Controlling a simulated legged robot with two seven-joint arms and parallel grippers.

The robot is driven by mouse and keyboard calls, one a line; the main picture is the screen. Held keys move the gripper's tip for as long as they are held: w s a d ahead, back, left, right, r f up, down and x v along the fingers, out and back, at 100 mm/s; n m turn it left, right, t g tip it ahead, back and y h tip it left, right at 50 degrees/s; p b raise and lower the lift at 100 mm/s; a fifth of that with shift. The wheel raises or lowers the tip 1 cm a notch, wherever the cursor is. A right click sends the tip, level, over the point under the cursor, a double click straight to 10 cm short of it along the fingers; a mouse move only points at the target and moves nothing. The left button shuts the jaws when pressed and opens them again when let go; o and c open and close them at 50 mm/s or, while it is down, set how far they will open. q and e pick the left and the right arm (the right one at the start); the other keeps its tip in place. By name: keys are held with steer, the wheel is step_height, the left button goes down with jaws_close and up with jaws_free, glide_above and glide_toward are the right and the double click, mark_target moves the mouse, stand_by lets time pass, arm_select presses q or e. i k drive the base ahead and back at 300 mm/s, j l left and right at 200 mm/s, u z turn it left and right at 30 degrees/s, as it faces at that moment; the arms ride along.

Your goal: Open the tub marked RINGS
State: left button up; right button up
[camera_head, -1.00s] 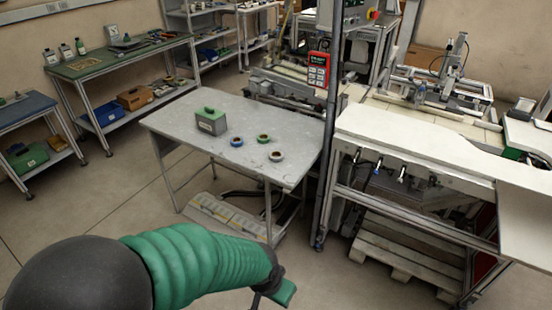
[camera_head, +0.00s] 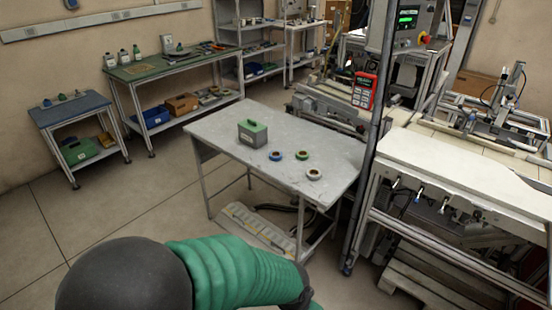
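A grey tub with a green lid (camera_head: 252,133) stands upright on the grey metal table, toward its far left part. The lid looks closed, and a pale label on the tub's front is too small to read. Three tape reels lie flat on the table to its right: a blue one (camera_head: 275,155), a green one (camera_head: 302,155) and a pale one (camera_head: 314,174). My arm in a green sleeve crosses the bottom of the view from the left, well short of the table. Its gripper end is cut off by the lower edge. My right gripper does not show.
The grey table (camera_head: 225,165) has bare surface around the tub. A post (camera_head: 371,160) and a white-topped machine bench (camera_head: 450,170) stand to its right. A blue-topped side table (camera_head: 72,112) and a green-topped bench (camera_head: 165,68) stand left. Floor is open at the left.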

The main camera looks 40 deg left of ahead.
mark_target(256, 140)
steer(key=u, duration=1.5)
steer(key=z, duration=0.45)
steer(key=i+j+z, duration=0.4)
steer(key=j, duration=0.2)
steer(key=i+j+z, duration=0.25)
steer(key=j+z, duration=0.2)
steer(key=j, duration=0.25)
